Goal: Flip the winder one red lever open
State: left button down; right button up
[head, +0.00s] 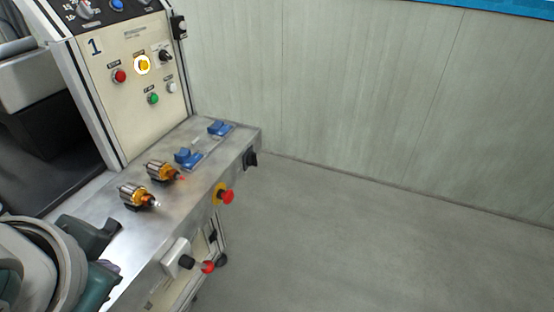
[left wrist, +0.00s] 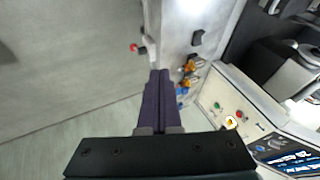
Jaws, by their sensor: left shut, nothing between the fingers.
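The winder one machine stands at the left of the head view, with a "1" on its cream panel (head: 130,70). A red-knobbed lever (head: 207,266) sticks out from a pale and black mount on the front, below the metal worktop (head: 222,160). A red knob on a pale mount, which looks like this lever, shows in the left wrist view (left wrist: 134,47), just beyond and left of the fingertips. My left gripper (left wrist: 160,75) is shut and empty, apart from the knob. In the head view my arm fills the lower left corner; the fingertips cannot be made out. My right gripper is not in view.
A red button on a yellow base (head: 225,194) projects from the worktop's front edge. Two copper-wound armatures (head: 137,195) (head: 161,171) and blue holders (head: 187,158) (head: 219,128) sit on top. A yellow panel light (head: 143,65) is lit. The grey floor (head: 370,240) at right is clear.

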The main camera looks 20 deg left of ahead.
pick_arm(q)
jog(key=w+a+f+t+y+b, duration=0.15)
jog(key=w+f+y+b, duration=0.25)
jog(key=f+b, duration=1.05)
jog(key=m+t+y+b, duration=0.2)
jog(key=t+y+b, duration=0.3)
jog(key=b, duration=2.3)
send_near(199, 265)
notch_tip(199, 265, down, 2)
jog(key=w+a, duration=0.2)
jog(key=w, duration=0.1)
jog(key=w+d+f+m+t+y+b, duration=0.1)
jog(key=w+d+f+m+t+b, duration=0.2)
jog(key=b, duration=0.7)
notch_tip(199, 265, down, 2)
jog(key=d+t, duration=0.1)
jog(key=d, duration=0.1)
jog(key=shift+d+b, duration=0.35)
jog(key=shift+a, duration=0.1)
jog(key=x, duration=1)
jog(key=shift+s+a+f+p, duration=0.2)
jog(key=shift+s+a, duration=0.1)
jog(key=shift+s, duration=0.25)
jog(key=shift+s+a+f+p, duration=0.2)
jog(key=shift+s+a, duration=0.1)
jog(key=shift+s, duration=0.3)
jog(key=shift+s+a+f+p, duration=0.2)
jog(key=shift+s+a+f, duration=0.1)
jog(key=shift+s, duration=0.25)
